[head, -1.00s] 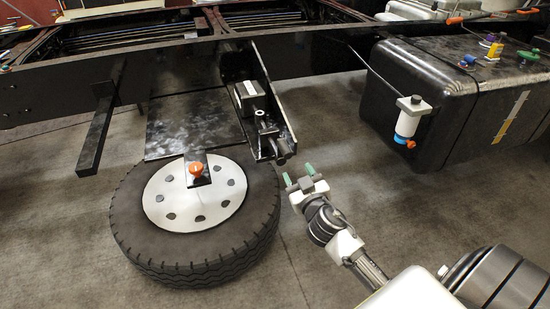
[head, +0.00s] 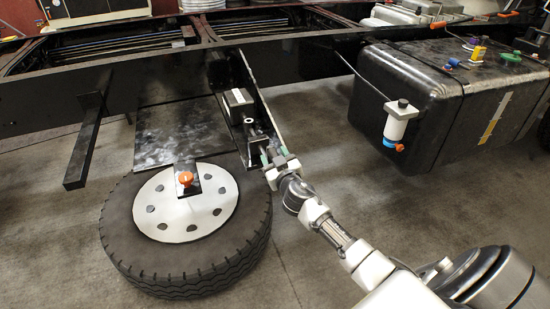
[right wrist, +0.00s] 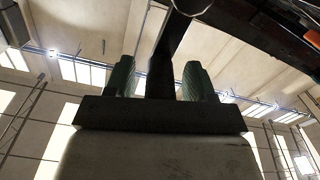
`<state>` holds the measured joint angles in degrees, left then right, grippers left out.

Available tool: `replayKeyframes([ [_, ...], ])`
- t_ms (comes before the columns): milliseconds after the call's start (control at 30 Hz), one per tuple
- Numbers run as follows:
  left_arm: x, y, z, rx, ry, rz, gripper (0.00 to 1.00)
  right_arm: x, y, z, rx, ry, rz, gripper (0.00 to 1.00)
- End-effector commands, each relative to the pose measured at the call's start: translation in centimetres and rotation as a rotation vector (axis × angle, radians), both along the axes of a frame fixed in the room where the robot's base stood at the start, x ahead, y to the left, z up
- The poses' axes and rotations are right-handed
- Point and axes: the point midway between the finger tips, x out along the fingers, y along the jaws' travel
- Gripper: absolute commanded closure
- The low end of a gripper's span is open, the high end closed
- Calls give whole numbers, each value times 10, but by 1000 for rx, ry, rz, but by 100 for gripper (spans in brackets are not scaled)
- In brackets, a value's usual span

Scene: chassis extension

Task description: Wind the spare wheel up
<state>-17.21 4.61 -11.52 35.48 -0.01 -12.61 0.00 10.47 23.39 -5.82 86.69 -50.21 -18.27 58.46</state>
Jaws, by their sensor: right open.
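The spare wheel (head: 187,245), a black tyre with a pale disc rim (head: 160,219), lies flat on or near the floor below the black chassis. An orange knob on a dark plate (head: 185,178) sits at its centre. The winch (head: 240,103) is mounted in a black bracket to the right of the wheel, with a shaft pointing down and right. My right gripper (head: 274,156) is open at the lower end of this shaft. In the right wrist view its two green fingers (right wrist: 160,80) stand either side of a dark bar. Contact cannot be told. My left gripper is out of view.
A black tank (head: 410,90) stands to the right, with a white canister (head: 396,122) hanging at its near left corner. A dark beam (head: 88,140) juts out on the left. Bare floor (head: 310,265) lies in front.

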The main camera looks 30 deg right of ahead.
Motion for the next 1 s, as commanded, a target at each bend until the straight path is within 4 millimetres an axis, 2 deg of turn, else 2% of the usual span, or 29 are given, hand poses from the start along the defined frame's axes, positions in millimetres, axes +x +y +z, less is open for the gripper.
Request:
replayKeyframes([
  [67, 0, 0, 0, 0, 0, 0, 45, 0, 0, 0, 0, 0, 0, 49],
  [400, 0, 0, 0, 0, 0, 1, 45, 0, 0, 0, 1, 0, 0, 100],
  [767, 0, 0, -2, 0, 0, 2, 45, -1, -1, -1, 31, -6, 1, 100],
  [1000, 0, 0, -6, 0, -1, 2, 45, -3, -10, -3, 156, -35, 0, 100],
])
